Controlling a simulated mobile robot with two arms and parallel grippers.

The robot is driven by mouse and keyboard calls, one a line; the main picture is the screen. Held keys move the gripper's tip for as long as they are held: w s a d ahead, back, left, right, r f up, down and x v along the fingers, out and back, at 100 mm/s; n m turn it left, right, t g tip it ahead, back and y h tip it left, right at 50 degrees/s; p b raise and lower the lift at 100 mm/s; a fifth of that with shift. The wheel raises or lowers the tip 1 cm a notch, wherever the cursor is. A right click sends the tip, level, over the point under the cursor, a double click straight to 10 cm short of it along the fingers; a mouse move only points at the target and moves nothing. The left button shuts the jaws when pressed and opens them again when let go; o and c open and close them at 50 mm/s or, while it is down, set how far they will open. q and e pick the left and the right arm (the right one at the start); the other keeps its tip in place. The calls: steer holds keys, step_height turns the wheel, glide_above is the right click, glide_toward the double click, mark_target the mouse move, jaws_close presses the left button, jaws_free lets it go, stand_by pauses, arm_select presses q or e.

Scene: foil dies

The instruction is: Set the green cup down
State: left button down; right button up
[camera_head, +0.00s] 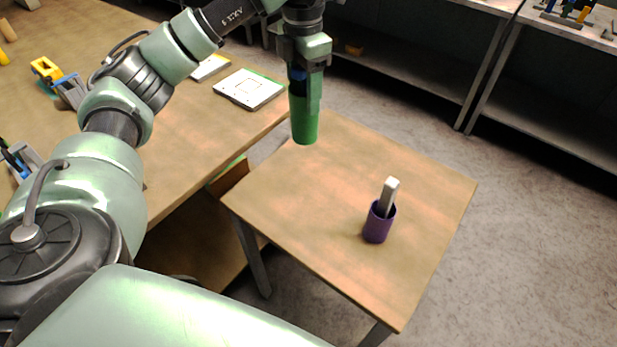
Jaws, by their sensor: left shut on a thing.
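The green cup (305,122) is in my left gripper (306,85), near the top middle of the head view. The gripper is shut on it from above, and the fingers hide its upper part. The cup appears upright, over the far left corner of the small wooden table (320,210). I cannot tell for sure how far its bottom is from the tabletop. My right gripper is not in view.
A purple cup (376,226) with a light grey bar (389,193) in it stands on the small table's right half. A larger wooden table (190,125) at left holds a white panel (248,88). Shelves (430,65) stand behind. The small table's front left is clear.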

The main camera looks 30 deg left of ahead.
mark_target(303, 115)
arm_select(q)
steer(key=f, duration=0.3)
steer(key=f+b, duration=0.1)
steer(key=f, duration=0.1)
steer(key=shift+s+f, duration=0.2)
steer(key=shift+f, duration=0.2)
step_height(303, 115, down, 14)
steer(key=p, duration=0.3)
steer(key=shift+w+r, duration=0.15)
steer(key=shift+r, duration=0.05)
steer(key=shift+f, duration=0.15)
steer(key=shift+c, duration=2.3)
jaws_free()
